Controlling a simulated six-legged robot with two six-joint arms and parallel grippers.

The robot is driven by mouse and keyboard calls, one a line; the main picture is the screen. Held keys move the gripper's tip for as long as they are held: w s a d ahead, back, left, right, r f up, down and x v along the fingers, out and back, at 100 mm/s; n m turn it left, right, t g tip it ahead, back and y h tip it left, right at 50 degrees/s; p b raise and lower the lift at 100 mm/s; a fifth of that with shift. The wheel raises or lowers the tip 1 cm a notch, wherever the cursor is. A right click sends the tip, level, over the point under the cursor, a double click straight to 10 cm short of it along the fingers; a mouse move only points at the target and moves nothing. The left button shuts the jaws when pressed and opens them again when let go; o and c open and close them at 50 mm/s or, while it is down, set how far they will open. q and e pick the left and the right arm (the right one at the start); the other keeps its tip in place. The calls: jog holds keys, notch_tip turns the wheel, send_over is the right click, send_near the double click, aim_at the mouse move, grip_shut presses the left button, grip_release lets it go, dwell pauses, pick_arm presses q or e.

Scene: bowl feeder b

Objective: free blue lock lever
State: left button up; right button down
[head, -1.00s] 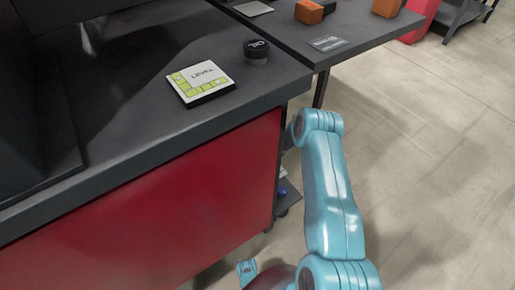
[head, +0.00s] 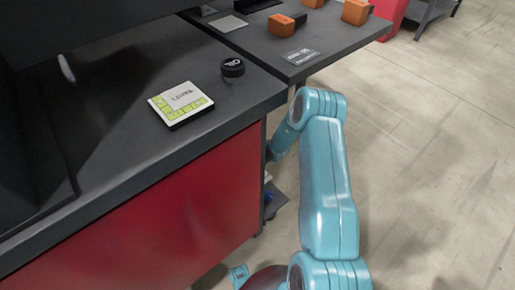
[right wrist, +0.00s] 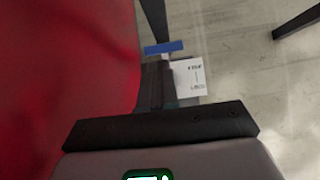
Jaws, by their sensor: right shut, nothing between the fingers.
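A small blue bar (right wrist: 164,47), which looks like the lock lever, shows in the right wrist view beside the red cabinet panel, low near the floor. It lies across the top of a dark upright part. In the head view a tiny blue spot (head: 268,197) shows low at the cabinet's right corner. My right gripper (right wrist: 163,122) is shut and empty; its dark fingers span the lower wrist view, apart from the blue bar in the picture. In the head view my right arm reaches down beside the cabinet corner and its fingers cannot be made out. My left gripper is out of view.
A white label card (right wrist: 190,77) sits right of the dark part. Another table (head: 330,45) holds orange blocks. Open floor (head: 430,150) lies right.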

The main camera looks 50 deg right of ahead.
jog(key=d+p+v, duration=0.1)
jog(key=v, duration=0.5)
jog(key=shift+a+r, duration=0.15)
jog(key=shift+a, duration=0.3)
jog(key=shift+s, duration=0.15)
